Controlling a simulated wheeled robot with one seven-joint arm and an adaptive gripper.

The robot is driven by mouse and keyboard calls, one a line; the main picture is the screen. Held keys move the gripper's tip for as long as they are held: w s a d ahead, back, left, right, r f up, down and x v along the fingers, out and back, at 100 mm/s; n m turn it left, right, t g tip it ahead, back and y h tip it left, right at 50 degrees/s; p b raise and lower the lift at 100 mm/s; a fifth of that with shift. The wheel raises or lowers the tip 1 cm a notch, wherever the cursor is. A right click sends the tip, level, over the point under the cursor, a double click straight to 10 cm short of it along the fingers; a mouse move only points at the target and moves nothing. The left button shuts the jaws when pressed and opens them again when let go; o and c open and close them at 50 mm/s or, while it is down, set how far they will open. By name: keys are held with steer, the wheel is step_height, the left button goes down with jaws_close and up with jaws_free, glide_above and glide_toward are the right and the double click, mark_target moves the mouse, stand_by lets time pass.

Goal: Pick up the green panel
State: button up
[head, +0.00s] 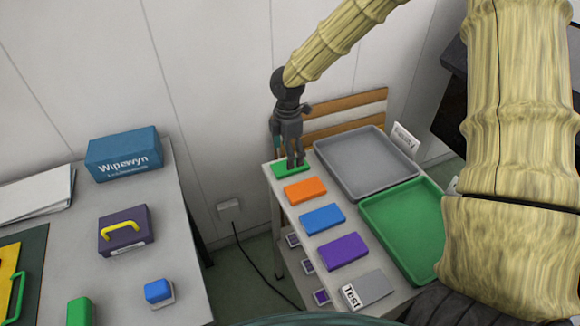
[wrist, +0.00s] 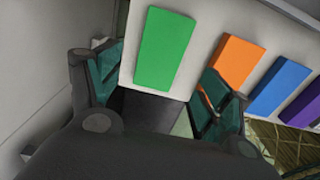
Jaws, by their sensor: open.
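The green panel (head: 287,172) lies flat at the far end of the narrow table, beyond the orange panel. My gripper (head: 295,161) points down above or at the green panel and hides part of it in the head view. In the wrist view the green panel (wrist: 165,48) lies ahead of my open gripper (wrist: 158,88), between the lines of its two fingers. The fingers do not appear closed on it. Whether the fingertips touch the panel or table cannot be told.
The orange panel (head: 305,190) is close beside the green one, with blue (head: 322,219) and purple (head: 343,251) panels nearer. A grey tray (head: 408,172) and green tray (head: 370,218) stand to the right. Left, another table holds a blue box (head: 123,155) and purple case (head: 125,230).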

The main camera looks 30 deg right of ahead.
steer(key=shift+d+f+p, duration=0.15)
steer(key=shift+f+p, duration=0.25)
steer(key=shift+f, duration=2)
steer(key=c, duration=1.1)
